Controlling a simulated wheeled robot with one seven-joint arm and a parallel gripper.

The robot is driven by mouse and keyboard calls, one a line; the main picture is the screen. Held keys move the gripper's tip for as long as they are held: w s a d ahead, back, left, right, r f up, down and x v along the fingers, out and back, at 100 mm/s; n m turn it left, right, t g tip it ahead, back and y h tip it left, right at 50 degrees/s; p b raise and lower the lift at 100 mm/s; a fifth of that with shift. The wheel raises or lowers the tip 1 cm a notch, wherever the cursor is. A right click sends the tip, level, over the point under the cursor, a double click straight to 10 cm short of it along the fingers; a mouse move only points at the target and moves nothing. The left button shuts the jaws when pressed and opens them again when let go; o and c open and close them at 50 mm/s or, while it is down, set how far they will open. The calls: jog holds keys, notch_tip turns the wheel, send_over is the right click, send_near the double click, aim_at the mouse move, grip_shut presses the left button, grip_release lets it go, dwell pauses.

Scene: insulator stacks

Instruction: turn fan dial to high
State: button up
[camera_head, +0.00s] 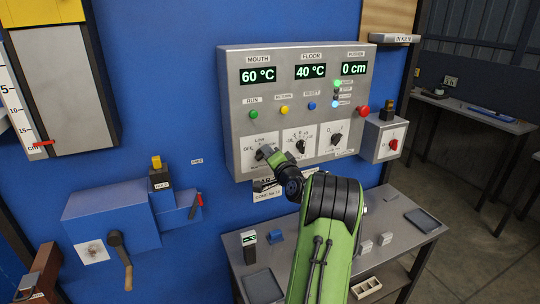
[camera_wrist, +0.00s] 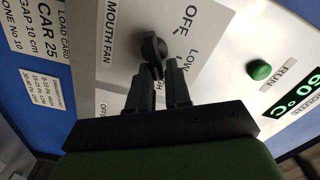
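The mouth fan dial (camera_wrist: 152,47) is a black knob on a white plate lettered MOUTH FAN. OFF, LOW and a partly covered HIGH label stand around it in the wrist view. My gripper (camera_wrist: 157,75) is at the dial, one finger on each side of the knob's lower end. Only a narrow gap shows between the fingers, and I cannot tell whether both touch the knob. In the head view my gripper (camera_head: 267,154) reaches the left dial plate (camera_head: 250,150) and covers much of the dial.
The grey control panel (camera_head: 228,110) also holds a middle dial (camera_head: 300,146), a right dial (camera_head: 336,139), coloured buttons and displays. A red emergency-type button (camera_head: 363,111) sits at its right. A grey table (camera_head: 407,247) with small items stands below.

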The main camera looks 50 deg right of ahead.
jog(key=shift+o, duration=1.2)
jog(key=shift+a, duration=0.1)
jog(key=shift+o, duration=0.2)
jog(key=shift+w+d+f, duration=0.15)
jog(key=shift+d, duration=0.05)
jog(key=b+v, duration=0.4)
jog(key=v, duration=1.1)
jog(key=shift+s+a+b, duration=0.2)
jog(key=shift+s+b, duration=0.1)
